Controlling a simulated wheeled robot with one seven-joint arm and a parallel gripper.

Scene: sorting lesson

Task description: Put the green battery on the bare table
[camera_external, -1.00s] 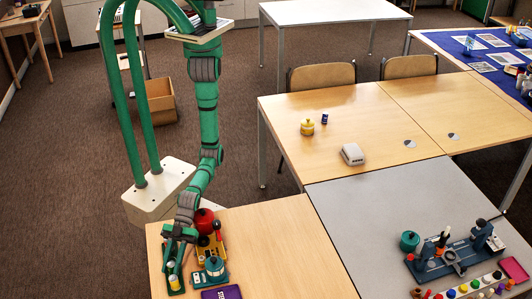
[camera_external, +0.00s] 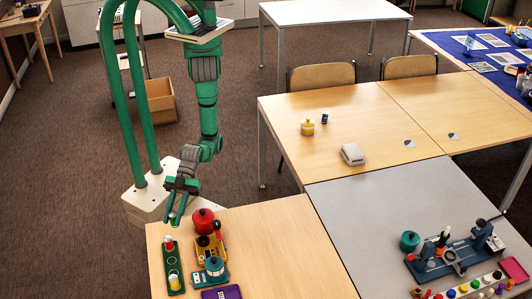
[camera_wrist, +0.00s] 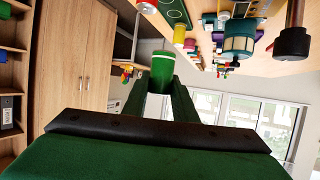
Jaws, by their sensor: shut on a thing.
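The green battery (camera_wrist: 162,66), a green cylinder with a pale band, sits between the two fingers of my gripper (camera_wrist: 161,88) in the wrist view. My gripper (camera_external: 175,218) is shut on it and holds it up in the air by the far left corner of the wooden table (camera_external: 285,240). In the external view the battery is small and mostly hidden by the fingers. The dark green tray (camera_external: 179,253) lies at that table's left edge, with a red-and-white battery (camera_external: 169,243) and a yellow battery (camera_external: 174,282) in it.
Right of the tray stand a red pot (camera_external: 203,222), a yellow-based set (camera_external: 207,251), a teal pot (camera_external: 214,266) and a purple book (camera_external: 222,293). The wooden table's middle and right are bare. A grey table (camera_external: 365,210) adjoins it.

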